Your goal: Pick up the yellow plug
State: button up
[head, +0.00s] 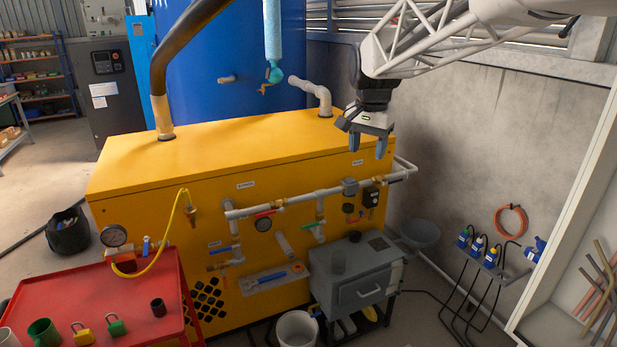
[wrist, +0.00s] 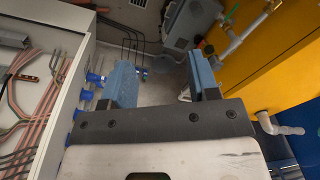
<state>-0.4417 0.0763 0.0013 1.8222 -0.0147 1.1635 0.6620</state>
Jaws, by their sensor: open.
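Several blue plugs with black cables sit in a row on a bracket low on the grey wall at the right of the head view. My gripper (head: 368,147) is open and empty, high above and left of the plugs, in front of the yellow cabinet. In the wrist view the two blue finger pads are wide apart, and blue plugs (wrist: 95,77) show left of them; their colour marks cannot be told.
The yellow cabinet (head: 150,170) with pipes and valves fills the middle. A grey box (head: 355,275) stands before it. A white panel frame (head: 560,200) stands right of the plugs. An orange cable coil (head: 511,221) hangs above them. A red cart (head: 60,297) holds padlocks.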

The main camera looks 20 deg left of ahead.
jog(key=w+a+f, duration=0.1)
jog(key=w+a, duration=0.2)
jog(key=a, duration=0.5)
jog(key=w+a+f, duration=0.1)
jog(key=w+a, duration=0.2)
jog(key=a, duration=0.4)
jog(key=m+g+h, duration=0.1)
jog(key=m, duration=0.2)
send_over(185, 190)
jog(key=f, duration=1.7)
jog(key=shift+a+f, duration=0.2)
jog(key=shift+a, duration=0.05)
jog(key=shift+s+f, duration=0.1)
jog(key=shift+d+f, duration=0.15)
jog(key=shift+f, duration=1.05)
jog(key=shift+f, duration=0.1)
jog(key=shift+d+f, duration=0.15)
jog(key=shift+f, duration=1.1)
jog(key=shift+d+f, duration=0.1)
jog(key=shift+f, duration=1.15)
